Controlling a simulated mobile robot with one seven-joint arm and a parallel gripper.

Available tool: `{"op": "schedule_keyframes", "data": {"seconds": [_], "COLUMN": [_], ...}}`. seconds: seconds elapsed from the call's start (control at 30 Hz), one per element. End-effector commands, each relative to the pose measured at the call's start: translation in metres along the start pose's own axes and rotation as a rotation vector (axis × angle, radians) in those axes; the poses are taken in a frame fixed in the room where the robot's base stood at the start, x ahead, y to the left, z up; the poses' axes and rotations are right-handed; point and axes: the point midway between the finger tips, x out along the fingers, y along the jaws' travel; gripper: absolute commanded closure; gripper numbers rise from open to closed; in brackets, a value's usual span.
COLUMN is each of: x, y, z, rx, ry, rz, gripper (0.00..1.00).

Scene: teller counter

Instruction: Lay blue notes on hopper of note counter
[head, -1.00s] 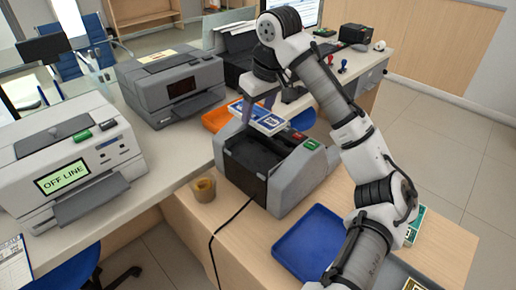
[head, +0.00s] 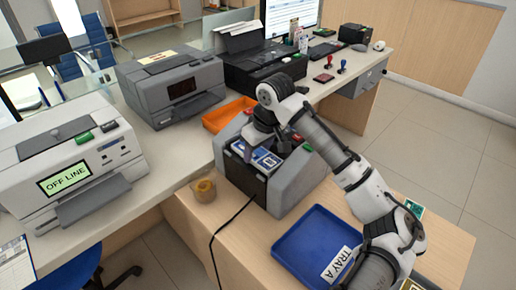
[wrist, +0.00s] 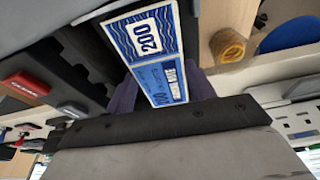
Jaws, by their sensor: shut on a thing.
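The note counter (head: 292,182) is a grey machine with a dark top hopper, standing on the low wooden desk in the head view. My gripper (head: 262,149) is shut on the blue notes (head: 266,161), low over the hopper at the front of the counter. The gripper hides part of the hopper. I cannot tell whether the notes touch its floor.
A blue tray labelled TRAY A (head: 300,243) lies in front of the counter. A small tub (head: 204,190) stands left of it, with a black cable (head: 228,222) nearby. An orange tray (head: 226,113) lies behind. Grey machines (head: 172,88) stand on the left counter.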

Motion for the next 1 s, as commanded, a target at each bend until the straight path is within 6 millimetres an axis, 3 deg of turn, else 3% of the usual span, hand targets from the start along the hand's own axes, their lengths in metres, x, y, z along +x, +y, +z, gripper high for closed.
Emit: {"op": "schedule_keyframes", "data": {"seconds": [0.17, 0.2, 0.33, 0.73, 1.0], "x": [0.003, 0.003, 0.002, -0.004, -0.056], "y": [0.0, 0.0, 0.0, 0.0, 0.0], "z": [0.001, 0.001, 0.001, 0.0, -0.001], "rx": [0.0, 0.0, 0.0, 0.0, -0.001], "ry": [0.0, 0.0, 0.0, 0.001, 0.003], "rz": [-0.001, 0.0, 0.0, 0.0, 0.002], "gripper": [0.68, 0.42, 0.25, 0.24, 0.24]}}
